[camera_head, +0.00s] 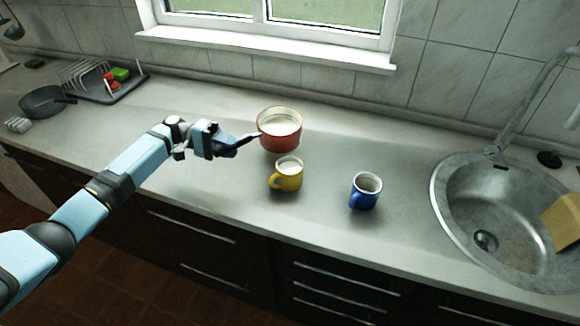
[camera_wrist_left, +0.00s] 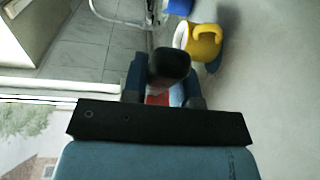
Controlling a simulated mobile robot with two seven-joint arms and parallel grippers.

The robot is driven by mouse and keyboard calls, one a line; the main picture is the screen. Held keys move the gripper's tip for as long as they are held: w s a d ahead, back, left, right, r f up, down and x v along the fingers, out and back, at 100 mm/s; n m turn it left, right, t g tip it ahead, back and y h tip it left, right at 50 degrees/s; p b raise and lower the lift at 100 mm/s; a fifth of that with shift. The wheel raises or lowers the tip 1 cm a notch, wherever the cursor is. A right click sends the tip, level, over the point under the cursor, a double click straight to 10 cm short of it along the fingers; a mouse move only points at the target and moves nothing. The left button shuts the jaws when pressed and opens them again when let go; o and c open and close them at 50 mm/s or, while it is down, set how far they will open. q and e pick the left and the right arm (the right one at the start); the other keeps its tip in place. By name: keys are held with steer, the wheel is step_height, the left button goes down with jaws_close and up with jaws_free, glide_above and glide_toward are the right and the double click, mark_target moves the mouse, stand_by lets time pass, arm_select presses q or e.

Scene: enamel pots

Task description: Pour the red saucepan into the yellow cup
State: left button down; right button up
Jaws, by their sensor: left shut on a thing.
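The red saucepan (camera_head: 268,141) stands upright behind the yellow cup, holding a pale, creamy content. I cannot tell whether it touches the counter. My left gripper (camera_head: 230,143) is shut on its dark handle, which points left. In the left wrist view the dark handle end (camera_wrist_left: 168,66) shows between the fingers, and most of the pan is hidden. The yellow cup (camera_head: 288,181) stands upright on the counter just in front of the saucepan, its handle to the left, with a pale inside. It also shows in the left wrist view (camera_wrist_left: 204,42). My right gripper is not in view.
A blue cup (camera_head: 363,193) stands to the right of the yellow cup. A dark pan (camera_head: 42,103) and a dish rack (camera_head: 110,92) are at the far left. The counter's left middle is bare.

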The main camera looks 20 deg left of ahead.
arm_select(q)
steer(key=shift+w+a+r, duration=0.15)
steer(key=shift+w+r, duration=0.05)
steer(key=shift+r, duration=0.25)
steer(key=shift+n, duration=0.3)
step_height(320, 180, up, 5)
steer(key=p, duration=0.3)
steer(key=shift+f, duration=0.15)
